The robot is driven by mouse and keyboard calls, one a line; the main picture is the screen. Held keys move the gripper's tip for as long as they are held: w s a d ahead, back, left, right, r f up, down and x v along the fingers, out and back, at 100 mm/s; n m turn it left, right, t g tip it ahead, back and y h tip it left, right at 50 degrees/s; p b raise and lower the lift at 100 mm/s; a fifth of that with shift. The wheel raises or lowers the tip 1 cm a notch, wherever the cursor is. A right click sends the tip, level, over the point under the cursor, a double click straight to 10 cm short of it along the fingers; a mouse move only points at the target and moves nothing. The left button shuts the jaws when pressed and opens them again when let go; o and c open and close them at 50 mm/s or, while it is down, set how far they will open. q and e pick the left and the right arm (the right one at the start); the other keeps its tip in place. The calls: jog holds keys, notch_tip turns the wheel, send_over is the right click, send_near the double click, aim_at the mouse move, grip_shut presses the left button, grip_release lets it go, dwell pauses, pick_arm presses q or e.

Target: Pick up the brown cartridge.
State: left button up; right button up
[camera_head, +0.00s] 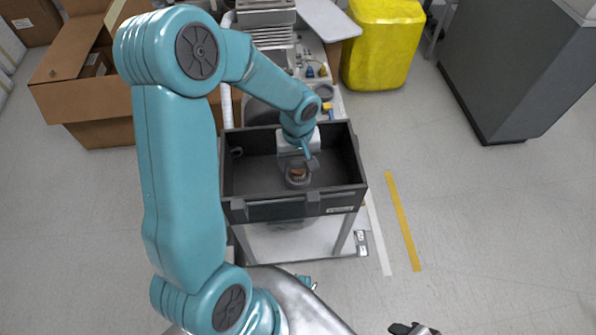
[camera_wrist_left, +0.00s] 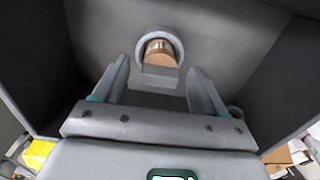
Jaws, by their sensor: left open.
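The brown cartridge (camera_head: 298,173) sits in a round grey holder (camera_head: 297,183) on the floor of the dark open bin (camera_head: 275,210). In the left wrist view the cartridge (camera_wrist_left: 160,53) is a copper-brown cylinder, ringed by the grey holder (camera_wrist_left: 139,45) with a grey block below it in the picture. My left gripper (camera_head: 300,162) reaches down into the bin close to the cartridge. In the left wrist view its two fingers (camera_wrist_left: 158,70) are apart, one on each side of the cartridge, with nothing held. My right gripper (camera_head: 413,328) shows only partly at the bottom edge.
The bin's walls surround my left gripper. The bin rests on a light stand (camera_head: 290,242). Behind it is a cluttered bench (camera_head: 265,40). Cardboard boxes (camera_head: 70,75) stand at left, a yellow container (camera_head: 380,45) and a grey cabinet (camera_head: 515,65) at right. The right floor is mostly clear.

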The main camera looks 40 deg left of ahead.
pick_arm(q)
jog(key=shift+f, duration=0.8)
jog(key=shift+r, duration=0.1)
jog(key=c, duration=1.2)
jog(key=shift+o, duration=0.2)
